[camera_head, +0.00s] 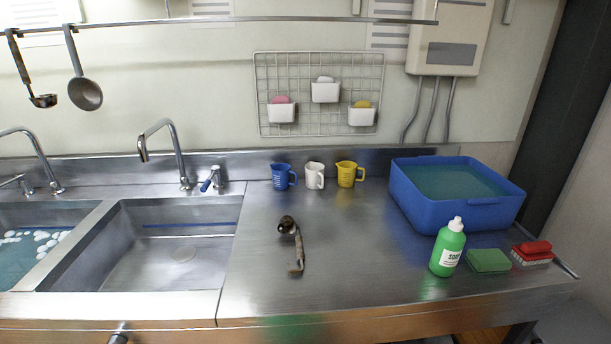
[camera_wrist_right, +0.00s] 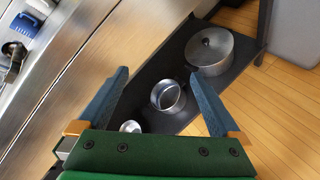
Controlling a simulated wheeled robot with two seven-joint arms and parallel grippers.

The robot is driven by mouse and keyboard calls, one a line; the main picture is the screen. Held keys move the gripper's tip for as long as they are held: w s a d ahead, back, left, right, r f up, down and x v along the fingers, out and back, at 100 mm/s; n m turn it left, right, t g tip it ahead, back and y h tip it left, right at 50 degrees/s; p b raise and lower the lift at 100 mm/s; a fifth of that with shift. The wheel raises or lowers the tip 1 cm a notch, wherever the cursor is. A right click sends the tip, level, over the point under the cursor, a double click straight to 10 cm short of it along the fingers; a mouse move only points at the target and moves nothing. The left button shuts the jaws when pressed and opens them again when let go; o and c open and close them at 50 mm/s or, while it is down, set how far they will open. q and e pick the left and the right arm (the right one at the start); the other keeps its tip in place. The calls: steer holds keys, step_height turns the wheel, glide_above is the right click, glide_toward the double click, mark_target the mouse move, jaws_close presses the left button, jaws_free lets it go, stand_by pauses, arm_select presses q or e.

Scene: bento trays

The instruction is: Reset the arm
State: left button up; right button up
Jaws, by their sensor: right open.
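My right gripper (camera_wrist_right: 158,76) shows in the right wrist view with its two blue fingers spread wide apart and nothing between them. It hangs in front of the counter's front edge, with the lower shelf and the floor beyond its fingers. Neither gripper shows in the head view, and my left gripper is in no view. The steel counter (camera_head: 340,240) carries a dark ladle-like utensil (camera_head: 298,250) lying near its middle.
Blue (camera_head: 281,177), white (camera_head: 314,176) and yellow (camera_head: 346,174) mugs stand at the back. A blue tub (camera_head: 440,204), green bottle (camera_head: 448,247), green sponge (camera_head: 488,261) and red brush (camera_head: 532,252) are right. A sink (camera_head: 180,260) is left. Pots (camera_wrist_right: 210,50) stand on the lower shelf.

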steer(key=s+a+f+m+g+y, duration=0.15)
steer(key=s+f+m+g, duration=0.25)
steer(key=s+f+m, duration=0.55)
steer(key=s+a+f+m+g+y, duration=0.15)
steer(key=s+f+m+g, duration=0.35)
steer(key=f, duration=0.7)
steer(key=s+f+m+g, duration=0.1)
steer(key=s+f+m, duration=0.1)
steer(key=s+m, duration=0.2)
steer(key=s+f+m+g, duration=0.1)
steer(key=s+m, duration=0.3)
steer(key=s, duration=0.6)
steer(key=shift+d+f, duration=0.15)
steer(key=shift+f, duration=0.7)
